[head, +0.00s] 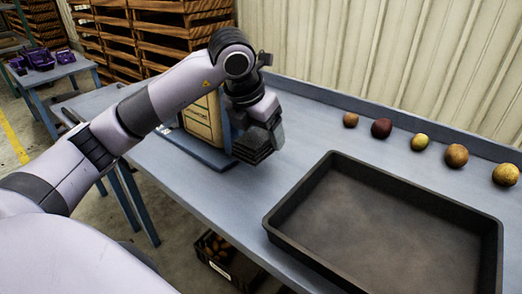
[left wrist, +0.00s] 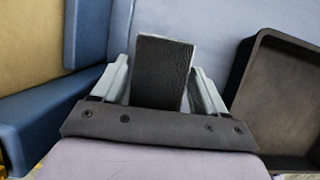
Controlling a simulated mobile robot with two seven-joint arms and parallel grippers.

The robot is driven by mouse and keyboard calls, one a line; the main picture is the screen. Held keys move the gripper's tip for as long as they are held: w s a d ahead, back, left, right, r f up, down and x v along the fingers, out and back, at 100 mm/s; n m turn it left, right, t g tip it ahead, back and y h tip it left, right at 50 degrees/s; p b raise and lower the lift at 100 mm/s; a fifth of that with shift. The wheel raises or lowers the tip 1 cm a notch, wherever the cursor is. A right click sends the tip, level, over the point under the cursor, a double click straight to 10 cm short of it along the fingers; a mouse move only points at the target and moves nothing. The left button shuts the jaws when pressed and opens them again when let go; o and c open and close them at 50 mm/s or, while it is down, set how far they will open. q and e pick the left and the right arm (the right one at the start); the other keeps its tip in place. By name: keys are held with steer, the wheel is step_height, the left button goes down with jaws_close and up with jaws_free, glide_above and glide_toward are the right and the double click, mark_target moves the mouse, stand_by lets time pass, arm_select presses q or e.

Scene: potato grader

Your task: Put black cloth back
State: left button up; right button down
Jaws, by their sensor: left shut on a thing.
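The black cloth (left wrist: 162,70) shows in the left wrist view as a dark, textured folded piece with a pale edge, between the two fingers of my left gripper (left wrist: 160,85). In the head view the left gripper (head: 264,130) points down over the table, just right of the blue stand (head: 190,148). It is shut on the cloth, whose dark layered end (head: 252,150) shows below the fingers. Whether the cloth touches the table I cannot tell. My right gripper is not in view.
A large black tray (head: 480,215) lies on the blue-grey table (head: 300,115) at the right. Several potatoes (head: 456,155) stand in a row along the back edge. A tan board or box (head: 203,120) rests upright in the blue stand. A crate (head: 215,262) sits below the table.

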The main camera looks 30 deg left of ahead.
arm_select(q)
steer(key=shift+f, duration=2.1)
steer(key=shift+f+b, duration=0.35)
steer(key=shift+b, duration=0.1)
steer(key=o, duration=0.9)
steer(key=shift+a+r, duration=0.1)
steer(key=shift+a, duration=0.05)
